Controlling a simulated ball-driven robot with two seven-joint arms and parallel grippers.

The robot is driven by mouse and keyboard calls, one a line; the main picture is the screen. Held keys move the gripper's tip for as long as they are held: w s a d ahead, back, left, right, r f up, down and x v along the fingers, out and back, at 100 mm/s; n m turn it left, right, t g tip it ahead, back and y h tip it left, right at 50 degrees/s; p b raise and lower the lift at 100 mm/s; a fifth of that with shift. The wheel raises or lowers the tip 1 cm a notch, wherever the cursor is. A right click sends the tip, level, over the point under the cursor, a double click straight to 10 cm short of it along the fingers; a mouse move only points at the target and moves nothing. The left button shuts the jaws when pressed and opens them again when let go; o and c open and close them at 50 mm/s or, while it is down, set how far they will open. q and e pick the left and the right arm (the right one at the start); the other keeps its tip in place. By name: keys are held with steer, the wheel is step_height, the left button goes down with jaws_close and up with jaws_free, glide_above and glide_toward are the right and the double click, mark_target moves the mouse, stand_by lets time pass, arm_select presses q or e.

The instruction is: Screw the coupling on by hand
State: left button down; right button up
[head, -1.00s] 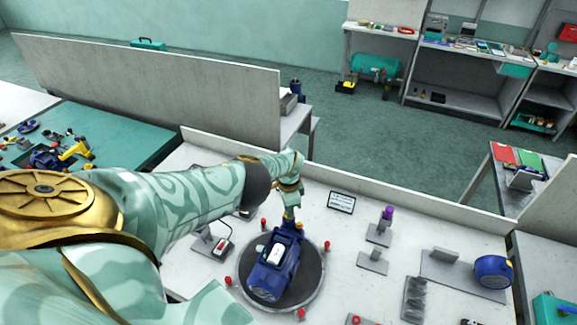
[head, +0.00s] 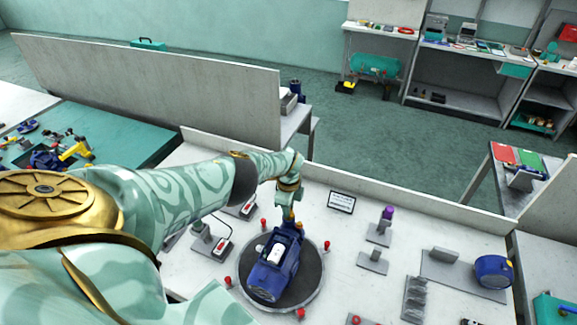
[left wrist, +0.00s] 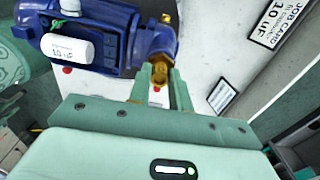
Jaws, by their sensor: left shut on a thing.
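A blue pump (head: 273,265) with a white capacitor labelled 10 uF (left wrist: 68,48) sits on a dark round turntable (head: 313,282). My left gripper (head: 289,217) is at the far end of the pump, over its outlet. In the left wrist view the two fingers (left wrist: 160,82) are shut on a brass coupling (left wrist: 160,68), which lies against the mouth of the pump's blue elbow (left wrist: 155,40). The fingers hide part of the coupling, and I cannot tell how far it is threaded on. My right gripper is not in view.
Red knobs (head: 326,245) stand around the turntable. A job card (head: 341,202) stands behind it. Grey stands, one with a purple-topped piece (head: 387,212), and a blue round part (head: 493,271) are to the right. Handheld devices (head: 222,246) stand left, under my arm.

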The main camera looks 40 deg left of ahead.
arm_select(q)
steer(key=shift+m, duration=0.4)
steer(key=m, duration=0.3)
steer(key=c, duration=1.4)
jaws_free()
steer(key=shift+w, duration=0.1)
steer(key=shift+o, duration=0.2)
steer(key=n, duration=0.2)
steer(key=shift+n, duration=0.3)
steer(key=n, duration=0.3)
steer(key=shift+n, duration=0.4)
